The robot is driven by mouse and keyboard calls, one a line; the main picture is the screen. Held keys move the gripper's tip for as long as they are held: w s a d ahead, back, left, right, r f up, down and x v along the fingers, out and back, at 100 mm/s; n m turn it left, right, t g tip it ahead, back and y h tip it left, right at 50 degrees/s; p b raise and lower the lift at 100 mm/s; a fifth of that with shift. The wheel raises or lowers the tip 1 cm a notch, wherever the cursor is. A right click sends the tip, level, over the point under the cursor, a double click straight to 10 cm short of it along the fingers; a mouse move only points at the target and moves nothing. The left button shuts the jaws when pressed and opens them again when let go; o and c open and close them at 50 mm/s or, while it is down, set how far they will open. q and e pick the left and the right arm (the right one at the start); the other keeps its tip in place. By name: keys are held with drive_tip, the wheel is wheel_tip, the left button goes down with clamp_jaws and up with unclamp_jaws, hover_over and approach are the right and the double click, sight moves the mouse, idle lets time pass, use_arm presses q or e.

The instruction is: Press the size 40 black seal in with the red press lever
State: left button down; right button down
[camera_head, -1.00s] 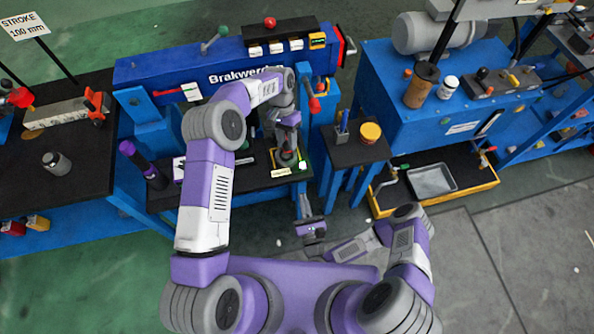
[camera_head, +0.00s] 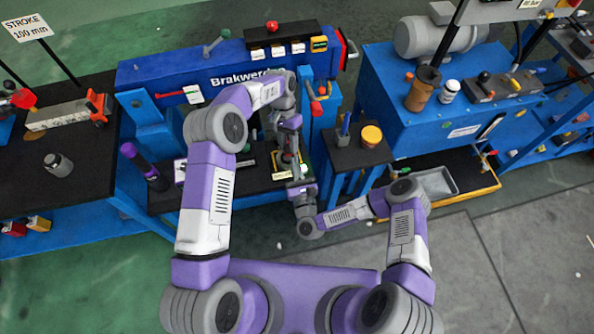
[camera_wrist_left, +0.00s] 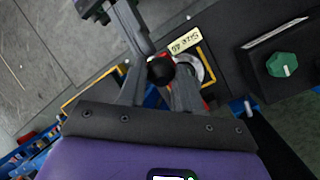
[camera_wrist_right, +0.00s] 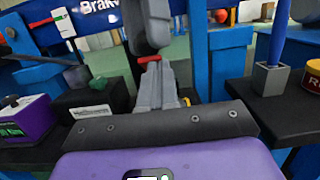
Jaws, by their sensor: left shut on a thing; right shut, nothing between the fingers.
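My left gripper (camera_wrist_left: 160,82) is shut on a small black round thing (camera_wrist_left: 160,70); I cannot tell whether it is the black seal. It is over the work spot, beside a pale ring (camera_wrist_left: 192,64) and a "Size" label (camera_wrist_left: 185,41) whose number is hard to read. In the head view my left gripper (camera_head: 288,140) hides part of this spot. My right gripper (camera_wrist_right: 155,95) is shut and empty, close to the left gripper's near side.
A small black side table holds a yellow-red tin (camera_head: 371,136) and a blue pen-like tool (camera_head: 345,123) in a holder. A purple-black cylinder (camera_head: 145,165) stands left. A green knob (camera_wrist_left: 282,64) sits on a dark box. A metal tray (camera_head: 437,183) is at the right.

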use_arm(q)
drive_tip(key=shift+w+a+f, duration=0.15)
drive_tip(key=shift+w+a, duration=0.05)
drive_tip(key=shift+a, duration=0.15)
